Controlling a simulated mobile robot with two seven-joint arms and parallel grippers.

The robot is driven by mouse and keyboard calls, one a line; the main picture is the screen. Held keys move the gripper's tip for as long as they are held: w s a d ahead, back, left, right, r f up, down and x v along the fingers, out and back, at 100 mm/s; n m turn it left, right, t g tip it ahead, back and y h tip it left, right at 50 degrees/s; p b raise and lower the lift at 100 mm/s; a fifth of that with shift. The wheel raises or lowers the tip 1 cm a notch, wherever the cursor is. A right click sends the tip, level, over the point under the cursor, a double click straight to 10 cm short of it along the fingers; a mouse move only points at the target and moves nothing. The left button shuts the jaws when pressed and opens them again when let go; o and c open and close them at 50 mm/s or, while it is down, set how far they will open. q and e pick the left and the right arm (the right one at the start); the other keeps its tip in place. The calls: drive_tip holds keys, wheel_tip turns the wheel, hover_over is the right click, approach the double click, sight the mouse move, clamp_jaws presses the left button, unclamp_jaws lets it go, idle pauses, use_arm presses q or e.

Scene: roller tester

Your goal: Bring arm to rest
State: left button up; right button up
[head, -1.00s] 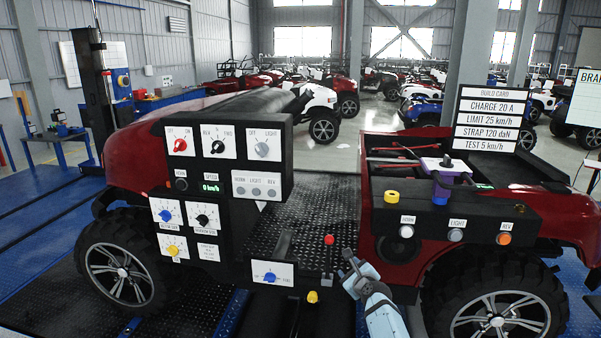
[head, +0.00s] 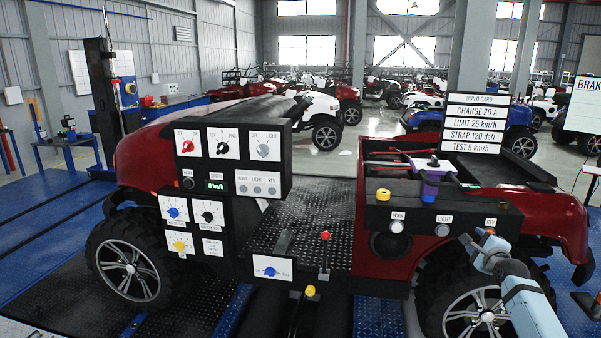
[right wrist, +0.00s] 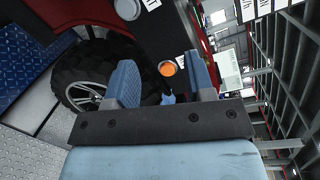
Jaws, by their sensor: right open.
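My right gripper (head: 478,246) is in front of the right end of the red vehicle's black button panel, near its rear wheel. In the right wrist view its two blue-grey fingers (right wrist: 165,85) are apart with nothing held between them. An orange button (right wrist: 167,68) shows beyond the gap between the fingers; in the head view the gripper and arm partly cover that area. My left gripper is not in view.
The vehicle's control panel (head: 235,145) with several knobs stands at left. A red-knobbed lever (head: 324,255) rises from the floor pan. The rear wheel (head: 475,300) is close to my right arm. A build card (head: 475,125) stands behind.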

drive_tip(key=s+d+r+n+h, duration=0.25)
drive_tip(key=d+r+n, duration=0.4)
drive_tip(key=n, duration=0.75)
drive_tip(key=s+d+r+n+h, duration=0.2)
drive_tip(key=s+d+r+n, duration=0.25)
drive_tip(key=d+n, duration=0.6)
drive_tip(key=s+a+f+n+g+y, duration=0.1)
drive_tip(key=s+a+f+y, duration=0.1)
drive_tip(key=s+a+f, duration=0.55)
drive_tip(key=s+a+f+n+g+y, duration=0.1)
drive_tip(key=s+a+f+n+y, duration=0.15)
drive_tip(key=a+f, duration=0.95)
drive_tip(key=s+a+f+g+y, duration=0.1)
drive_tip(key=s+a+f+y, duration=0.1)
drive_tip(key=s+a+f, duration=0.6)
drive_tip(key=s+a+f+m+g+y, duration=0.1)
drive_tip(key=s+a+f, duration=0.4)
drive_tip(key=s+a, duration=0.4)
drive_tip(key=s+a+f+m+g+y, duration=0.1)
drive_tip(key=s+a+f, duration=0.5)
drive_tip(key=s, duration=1.1)
drive_tip(key=a+g, duration=0.1)
drive_tip(key=a, duration=0.3)
drive_tip(key=shift+f, duration=0.2)
